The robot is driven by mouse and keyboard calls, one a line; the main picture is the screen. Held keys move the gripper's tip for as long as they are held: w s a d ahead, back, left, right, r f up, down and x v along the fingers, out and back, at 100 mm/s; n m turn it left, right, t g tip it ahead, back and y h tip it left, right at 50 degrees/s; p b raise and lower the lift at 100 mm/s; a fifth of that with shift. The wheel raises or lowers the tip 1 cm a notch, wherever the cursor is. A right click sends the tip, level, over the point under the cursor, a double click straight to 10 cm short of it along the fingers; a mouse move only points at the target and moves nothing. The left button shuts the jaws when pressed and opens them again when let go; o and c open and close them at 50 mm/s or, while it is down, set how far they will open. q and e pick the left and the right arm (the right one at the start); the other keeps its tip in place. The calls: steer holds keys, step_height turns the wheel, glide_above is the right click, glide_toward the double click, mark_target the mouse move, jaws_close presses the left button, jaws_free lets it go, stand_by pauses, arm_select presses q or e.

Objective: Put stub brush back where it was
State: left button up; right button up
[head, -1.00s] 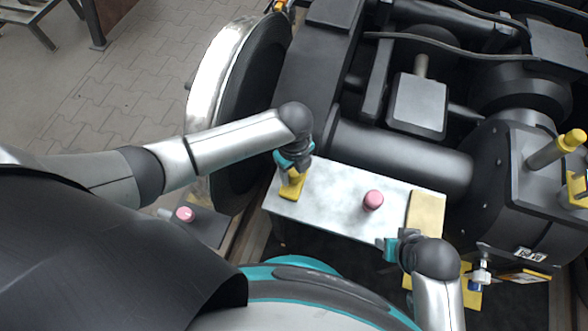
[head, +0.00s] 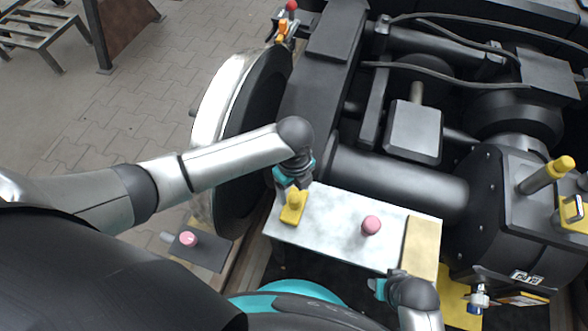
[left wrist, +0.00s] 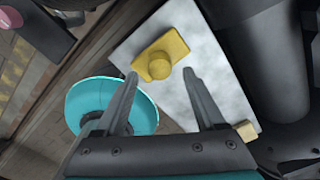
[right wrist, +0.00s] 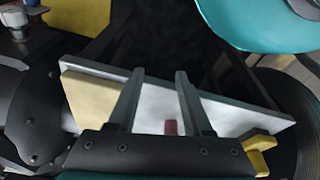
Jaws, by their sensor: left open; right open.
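A yellow block with a round knob (head: 292,207) lies near the left end of a pale grey plate (head: 330,225). I take it for the stub brush, though I cannot be sure. It also shows in the left wrist view (left wrist: 161,56), lying flat near the plate's edge. My left gripper (head: 293,184) is open and empty just above it, and in the left wrist view the fingertips (left wrist: 160,74) stand on either side of its near end, apart from it. My right gripper (head: 380,289) is open and empty by the plate's front right edge; its fingers show in the right wrist view (right wrist: 160,74).
A pink knob (head: 371,225) stands mid-plate; a tan pad (head: 421,247) covers its right end. Another pink knob (head: 188,239) sits on a dark slab at lower left. A yellow handle (head: 547,176) rises from the motor housing. The wheel (head: 240,110) and axle tube (head: 400,178) flank the plate.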

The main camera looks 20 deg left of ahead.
arm_select(q)
step_height(320, 180, up, 5)
steer(key=shift+r+p, duration=0.1)
steer(key=shift+p, duration=1.05)
steer(key=shift+r+p, duration=0.45)
steer(key=shift+r, duration=0.6)
arm_select(e)
steer(key=s+d+f, duration=0.3)
steer(key=s+f, duration=0.1)
steer(key=f, duration=0.2)
